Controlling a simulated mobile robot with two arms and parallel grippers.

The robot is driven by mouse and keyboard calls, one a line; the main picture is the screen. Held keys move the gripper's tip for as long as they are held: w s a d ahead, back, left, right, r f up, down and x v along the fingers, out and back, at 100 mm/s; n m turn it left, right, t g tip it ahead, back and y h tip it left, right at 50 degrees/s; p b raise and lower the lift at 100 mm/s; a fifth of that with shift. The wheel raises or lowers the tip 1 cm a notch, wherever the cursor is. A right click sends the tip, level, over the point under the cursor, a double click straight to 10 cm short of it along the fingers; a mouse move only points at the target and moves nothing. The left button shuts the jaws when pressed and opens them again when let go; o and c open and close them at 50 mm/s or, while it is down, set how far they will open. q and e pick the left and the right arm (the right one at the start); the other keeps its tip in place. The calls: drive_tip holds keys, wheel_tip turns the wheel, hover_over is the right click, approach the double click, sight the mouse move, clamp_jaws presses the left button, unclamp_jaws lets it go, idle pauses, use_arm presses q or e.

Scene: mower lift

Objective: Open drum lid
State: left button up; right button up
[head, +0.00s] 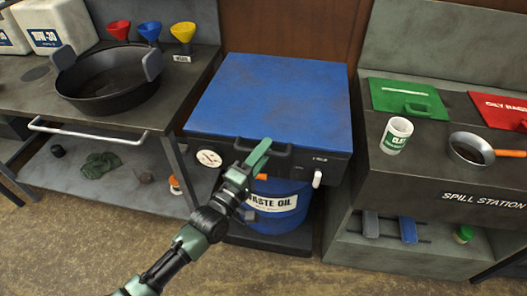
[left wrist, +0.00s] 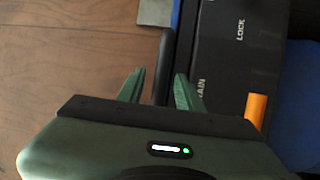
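The drum lid (head: 275,95) is blue, looks closed and lies flat on a black housing (head: 335,170). Below it stands a blue drum (head: 283,188) labelled "WASTE OIL". A black handle (head: 282,149) is on the housing's front. My left gripper (head: 262,152) is at this handle, hiding part of it. In the left wrist view the left gripper's fingers (left wrist: 160,90) are apart, with the dark handle bar (left wrist: 163,65) between or just beyond them; contact cannot be told. An orange lever (left wrist: 256,108) shows beside the words "LOCK" and "DRAIN". My right gripper is not in view.
A bench with a black pan (head: 108,90) and funnels (head: 149,32) stands left. The spill station (head: 440,180) at right carries a white can (head: 396,135), a pan (head: 467,150) and green and red lids. A white latch (head: 317,178) is on the housing's front right. Floor in front is clear.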

use_arm(q)
clamp_jaws()
idle(1.3)
